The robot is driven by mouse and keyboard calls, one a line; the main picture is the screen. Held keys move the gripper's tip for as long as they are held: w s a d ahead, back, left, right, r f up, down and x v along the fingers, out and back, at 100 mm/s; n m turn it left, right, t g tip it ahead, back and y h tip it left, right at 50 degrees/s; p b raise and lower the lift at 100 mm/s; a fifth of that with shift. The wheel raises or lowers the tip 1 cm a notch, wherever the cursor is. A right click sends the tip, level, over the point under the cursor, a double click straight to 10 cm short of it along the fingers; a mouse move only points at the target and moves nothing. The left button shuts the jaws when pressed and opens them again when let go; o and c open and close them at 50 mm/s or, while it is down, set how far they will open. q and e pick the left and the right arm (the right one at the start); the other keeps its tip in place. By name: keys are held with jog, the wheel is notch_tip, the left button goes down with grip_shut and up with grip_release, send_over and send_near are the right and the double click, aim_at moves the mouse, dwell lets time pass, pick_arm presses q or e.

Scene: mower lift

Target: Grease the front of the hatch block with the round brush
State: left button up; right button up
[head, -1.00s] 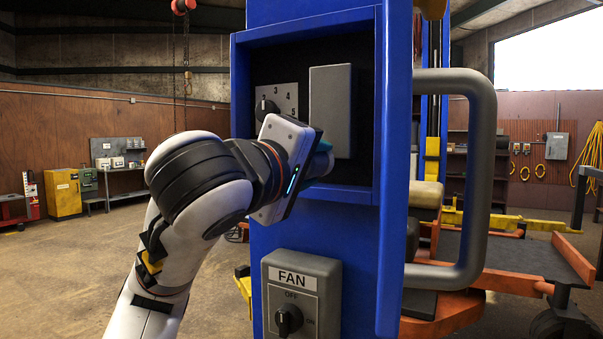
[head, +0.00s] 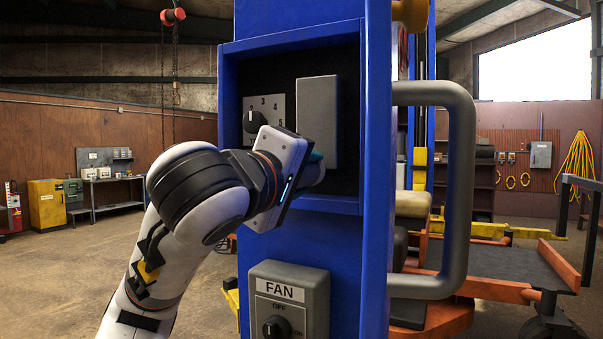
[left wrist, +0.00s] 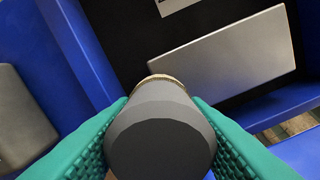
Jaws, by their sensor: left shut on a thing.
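The hatch block (head: 317,122) is a plain grey upright block in the dark recess of the blue post. It shows tilted in the left wrist view (left wrist: 215,60). My left gripper (head: 314,168) is at the lower part of the recess, in front of the block's lower end. In the left wrist view its green fingers (left wrist: 160,130) are shut on the round brush (left wrist: 160,135), a dark grey cylinder with a thin tan rim at its far end. The rim appears close to the block's lower edge; I cannot tell whether they touch. My right gripper is not in view.
A numbered dial (head: 254,121) sits left of the block in the recess. The blue recess frame (head: 375,150) surrounds them. A FAN switch box (head: 288,300) is below, and a thick grey handle (head: 462,190) stands out at the right.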

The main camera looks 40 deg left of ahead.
aim_at(318, 129)
pick_arm(q)
jog(key=shift+x, duration=0.8)
notch_tip(318, 129, up, 4)
jog(key=p, duration=0.3)
jog(key=shift+s+f+p, duration=0.1)
jog(key=shift+s+p, duration=0.05)
jog(key=shift+p, duration=0.2)
notch_tip(318, 129, up, 2)
jog(key=shift+r+p, duration=0.2)
jog(key=shift+p, duration=1)
notch_tip(318, 129, up, 8)
jog(key=p, duration=0.7)
jog(key=shift+p, duration=0.4)
jog(key=shift+f+b, duration=6.1)
jog(key=shift+f, duration=1.05)
jog(key=shift+a, duration=0.15)
jog(key=shift+r, duration=0.15)
